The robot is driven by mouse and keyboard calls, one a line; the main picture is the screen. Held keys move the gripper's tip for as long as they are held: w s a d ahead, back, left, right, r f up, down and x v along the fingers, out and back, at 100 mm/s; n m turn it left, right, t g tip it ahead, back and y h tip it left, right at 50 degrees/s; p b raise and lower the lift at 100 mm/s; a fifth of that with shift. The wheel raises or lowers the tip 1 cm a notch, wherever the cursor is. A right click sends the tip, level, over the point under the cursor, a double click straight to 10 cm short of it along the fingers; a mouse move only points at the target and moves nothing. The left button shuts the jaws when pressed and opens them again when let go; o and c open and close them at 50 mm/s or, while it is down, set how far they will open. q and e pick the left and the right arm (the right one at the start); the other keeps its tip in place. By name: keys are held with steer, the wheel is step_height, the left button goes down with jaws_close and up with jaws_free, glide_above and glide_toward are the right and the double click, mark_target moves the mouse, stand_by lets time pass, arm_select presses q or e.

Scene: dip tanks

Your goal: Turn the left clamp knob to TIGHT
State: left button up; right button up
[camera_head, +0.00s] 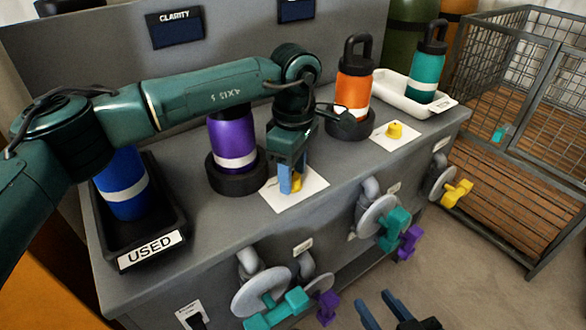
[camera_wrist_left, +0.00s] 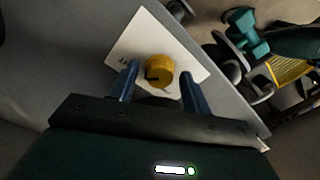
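The left clamp knob is a yellow knob (camera_head: 297,182) on a white plate (camera_head: 312,190) on the grey bench top, beside the purple bottle. My left gripper (camera_head: 291,186) is lowered over it, pointing down. In the left wrist view the yellow knob (camera_wrist_left: 159,70) lies between and just ahead of the two blue fingers (camera_wrist_left: 159,82), with a gap on each side. A dark mark shows on the knob's left side; the plate's lettering is too small to read. My right gripper (camera_head: 393,308) is at the bottom edge, low in front of the bench, its fingers apart and empty.
A purple bottle (camera_head: 232,140) and an orange bottle (camera_head: 354,90) stand in dark round holders. A second yellow knob (camera_head: 394,130) sits on another plate. A blue bottle (camera_head: 122,185) is in the USED tray (camera_head: 110,245). Teal-handled valves (camera_head: 278,308) project from the front.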

mark_target(294, 175)
arm_select(q)
steer(key=shift+o, duration=0.2)
step_height(294, 175, up, 13)
steer(key=p, duration=0.1)
steer(key=shift+w+p, duration=0.2)
steer(key=shift+p, duration=0.1)
steer(key=shift+r, duration=0.1)
